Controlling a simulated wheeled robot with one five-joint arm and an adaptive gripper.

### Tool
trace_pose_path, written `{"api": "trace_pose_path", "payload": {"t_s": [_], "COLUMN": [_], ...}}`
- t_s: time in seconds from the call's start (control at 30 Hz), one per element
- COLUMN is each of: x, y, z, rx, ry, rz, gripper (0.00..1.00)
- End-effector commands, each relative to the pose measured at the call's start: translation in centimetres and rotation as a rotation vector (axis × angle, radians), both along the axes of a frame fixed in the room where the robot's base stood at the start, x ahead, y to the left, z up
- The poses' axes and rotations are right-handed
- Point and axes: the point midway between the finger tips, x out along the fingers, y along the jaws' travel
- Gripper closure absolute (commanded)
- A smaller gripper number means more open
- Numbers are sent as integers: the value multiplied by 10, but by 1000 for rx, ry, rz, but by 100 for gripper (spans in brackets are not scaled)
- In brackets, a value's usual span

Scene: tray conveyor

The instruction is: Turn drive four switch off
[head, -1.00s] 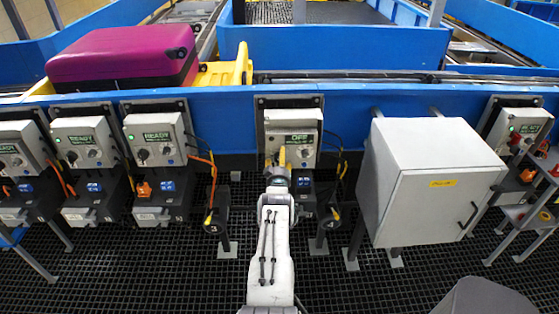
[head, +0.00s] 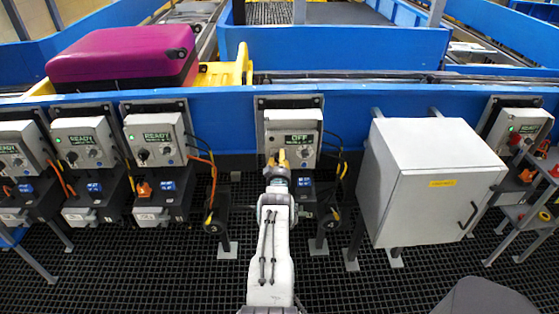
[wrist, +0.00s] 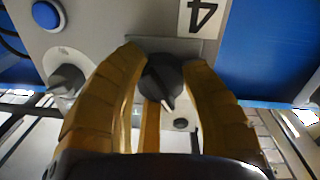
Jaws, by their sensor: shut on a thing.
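The drive four box (head: 310,121) is a light grey control box on the blue conveyor side, and its green display (head: 300,138) reads OFF. In the wrist view an upside-down label "4" (wrist: 202,14) sits beside a black rotary switch (wrist: 160,78) with a pale pointer line toward the lower right. My gripper (head: 279,157) is at the lower left of the box front. In the wrist view its yellow fingers (wrist: 165,75) are shut on the black switch, one on each side. In the head view the gripper hides the switch.
Another dark knob (wrist: 66,80) and a blue button (wrist: 46,14) sit left in the wrist view. Boxes reading READY (head: 156,137) stand left. A grey cabinet (head: 432,190) stands close on the right. A purple suitcase (head: 122,58) lies on the conveyor behind.

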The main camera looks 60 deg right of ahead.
Motion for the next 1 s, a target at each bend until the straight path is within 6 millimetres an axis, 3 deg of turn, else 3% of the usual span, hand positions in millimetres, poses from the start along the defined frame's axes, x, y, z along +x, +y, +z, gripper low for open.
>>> {"api": "trace_pose_path", "payload": {"t_s": [0.33,1.0], "x": [-1,-2], "y": [1,1], "z": [-11,-11], "rx": [-18,-146], "ry": [48,250], "rz": [0,-4], "gripper": [92,92]}}
